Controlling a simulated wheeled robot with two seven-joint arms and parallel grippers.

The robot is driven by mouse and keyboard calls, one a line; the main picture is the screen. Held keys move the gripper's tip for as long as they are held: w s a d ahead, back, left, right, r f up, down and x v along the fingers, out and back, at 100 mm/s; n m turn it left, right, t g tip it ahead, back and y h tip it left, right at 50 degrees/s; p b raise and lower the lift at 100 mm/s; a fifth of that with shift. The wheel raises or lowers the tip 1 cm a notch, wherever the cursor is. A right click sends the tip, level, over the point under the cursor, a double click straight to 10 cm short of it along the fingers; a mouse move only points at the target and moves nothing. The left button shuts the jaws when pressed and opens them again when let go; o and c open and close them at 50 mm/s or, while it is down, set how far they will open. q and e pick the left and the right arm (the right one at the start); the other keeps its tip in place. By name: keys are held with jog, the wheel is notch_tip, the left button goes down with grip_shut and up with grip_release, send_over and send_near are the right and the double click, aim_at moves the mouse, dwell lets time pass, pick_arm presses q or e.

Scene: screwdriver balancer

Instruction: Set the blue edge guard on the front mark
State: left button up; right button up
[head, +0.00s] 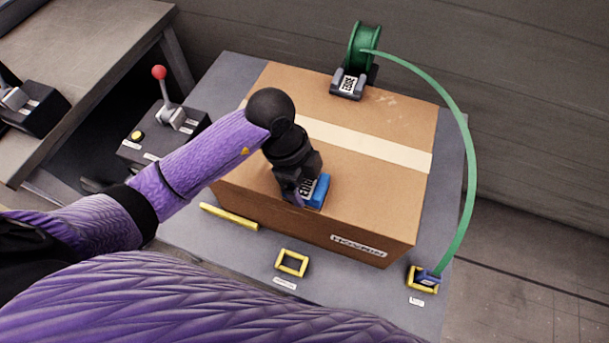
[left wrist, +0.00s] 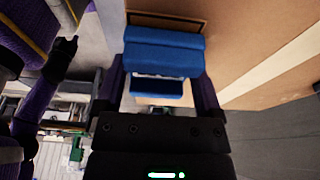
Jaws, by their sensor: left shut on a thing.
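The blue edge guard (head: 320,190) is a small bright blue piece at the near top edge of the cardboard box. My left gripper (head: 300,190) is shut on it and partly hides it in the head view. In the left wrist view the blue guard (left wrist: 165,58) sits between the fingers, with box cardboard just beyond it. I cannot tell whether it touches the box. A yellow square frame mark (head: 292,262) lies on the grey table in front of the box, with nothing in it. A dark end on a purple link in the left wrist view may be my right gripper (left wrist: 62,50).
The cardboard box (head: 380,185) fills the table (head: 345,300) middle. A green strap (head: 466,150) arcs from a reel (head: 362,48) behind to a blue piece in a yellow frame (head: 423,279) at front right. A yellow bar (head: 229,216) and red-knobbed lever box (head: 160,135) are left.

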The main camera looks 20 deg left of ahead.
pick_arm(q)
jog(key=shift+r, duration=0.1)
pick_arm(e)
jog(key=shift+s+d+r, duration=0.1)
jog(key=shift+d, duration=0.3)
pick_arm(q)
jog(key=shift+f, duration=0.45)
pick_arm(e)
jog(key=shift+a, duration=0.5)
jog(key=shift+d, duration=0.1)
pick_arm(q)
jog(key=shift+f, duration=0.1)
pick_arm(e)
jog(key=shift+d+r, duration=0.2)
jog(key=shift+d, duration=0.2)
pick_arm(q)
jog(key=o, duration=1.1)
jog(key=shift+o, duration=0.2)
pick_arm(e)
jog(key=shift+a, duration=0.1)
